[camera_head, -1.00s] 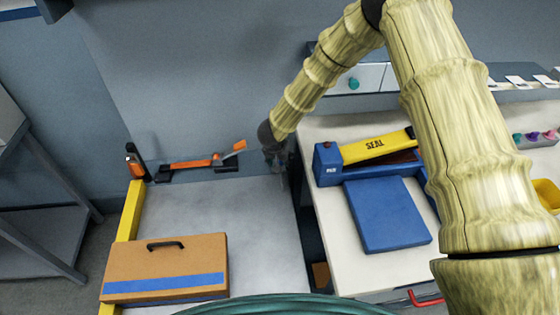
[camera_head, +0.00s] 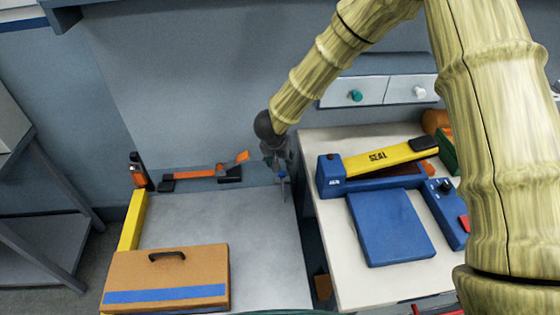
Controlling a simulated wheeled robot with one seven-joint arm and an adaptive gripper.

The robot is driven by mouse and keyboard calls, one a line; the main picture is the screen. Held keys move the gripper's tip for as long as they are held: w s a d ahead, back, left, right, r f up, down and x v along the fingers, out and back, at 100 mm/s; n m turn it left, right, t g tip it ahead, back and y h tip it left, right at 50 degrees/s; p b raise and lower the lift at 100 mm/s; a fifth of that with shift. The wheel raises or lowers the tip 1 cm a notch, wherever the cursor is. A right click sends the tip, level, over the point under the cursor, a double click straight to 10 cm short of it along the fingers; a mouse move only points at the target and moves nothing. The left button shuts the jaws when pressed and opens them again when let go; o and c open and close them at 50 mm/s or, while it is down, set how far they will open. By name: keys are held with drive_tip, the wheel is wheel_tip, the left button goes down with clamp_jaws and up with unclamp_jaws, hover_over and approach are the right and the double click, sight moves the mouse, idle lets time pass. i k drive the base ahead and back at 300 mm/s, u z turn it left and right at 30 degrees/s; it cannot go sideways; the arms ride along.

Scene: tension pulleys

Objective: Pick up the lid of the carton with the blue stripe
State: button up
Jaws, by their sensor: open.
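The carton with the blue stripe (camera_head: 167,280) stands at the lower left of the grey work surface. Its brown top bears a black handle (camera_head: 167,256), and the blue stripe runs along its near side. The seam between lid and carton cannot be made out. My gripper (camera_head: 283,188) hangs beyond and to the right of the carton, near the right edge of the grey surface. It is small in this view, points downward, and is open with nothing seen in it.
A yellow rail (camera_head: 131,222) edges the grey surface (camera_head: 240,225) on the left. An orange-and-black clamp bar (camera_head: 195,173) lies at the back. On the right, a white table (camera_head: 355,290) holds a blue sealer with a yellow SEAL arm (camera_head: 375,157) and a blue plate (camera_head: 390,228).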

sight(195, 276)
drive_tip(key=k, duration=1.5)
